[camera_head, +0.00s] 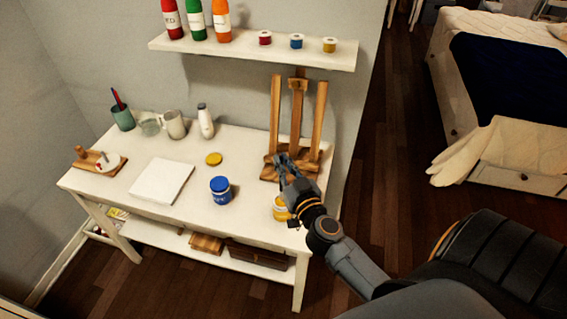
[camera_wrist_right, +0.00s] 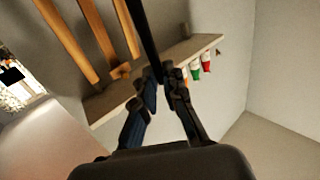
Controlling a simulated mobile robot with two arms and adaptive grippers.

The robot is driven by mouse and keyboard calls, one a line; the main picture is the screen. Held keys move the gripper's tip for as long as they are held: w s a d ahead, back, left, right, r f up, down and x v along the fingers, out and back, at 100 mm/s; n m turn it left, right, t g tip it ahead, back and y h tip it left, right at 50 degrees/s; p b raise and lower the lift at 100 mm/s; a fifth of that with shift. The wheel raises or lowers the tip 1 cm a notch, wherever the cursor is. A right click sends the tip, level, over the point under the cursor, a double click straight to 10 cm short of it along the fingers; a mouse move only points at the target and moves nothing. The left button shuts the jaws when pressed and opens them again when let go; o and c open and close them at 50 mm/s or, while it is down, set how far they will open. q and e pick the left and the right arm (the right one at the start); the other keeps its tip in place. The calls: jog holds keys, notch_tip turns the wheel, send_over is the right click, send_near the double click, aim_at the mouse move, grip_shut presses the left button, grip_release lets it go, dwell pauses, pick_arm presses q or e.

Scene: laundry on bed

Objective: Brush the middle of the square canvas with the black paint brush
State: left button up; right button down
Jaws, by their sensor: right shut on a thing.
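The square canvas (camera_head: 161,181) is white and blank, and lies flat on the white table, left of the middle. My right gripper (camera_head: 283,163) is over the right part of the table, in front of the wooden easel, well to the right of the canvas. In the right wrist view the gripper (camera_wrist_right: 161,78) is shut on a thin black shaft, the black paint brush (camera_wrist_right: 145,40). The brush's tip is out of that view, and I cannot make out the brush in the head view. My left gripper is not in view.
A blue paint jar (camera_head: 220,190) stands between canvas and gripper. A yellow jar (camera_head: 281,208) is partly hidden by my right arm. A yellow lid (camera_head: 214,158), mug (camera_head: 174,124), white bottle (camera_head: 205,121) and green cup (camera_head: 122,118) stand behind. The easel (camera_head: 297,120) is at the right.

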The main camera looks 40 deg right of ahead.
jog(key=shift+f+b, duration=0.35)
jog(key=shift+f, duration=0.2)
dwell(0.8)
dwell(0.5)
notch_tip(320, 180, up, 7)
jog(key=p, duration=0.9)
jog(key=shift+f, duration=0.1)
dwell(0.5)
jog(key=shift+s+f+b, duration=0.2)
jog(key=shift+f+b, duration=2.1)
jog(key=shift+f, duration=0.55)
jog(key=shift+f+b, duration=0.4)
jog(key=shift+f, duration=0.2)
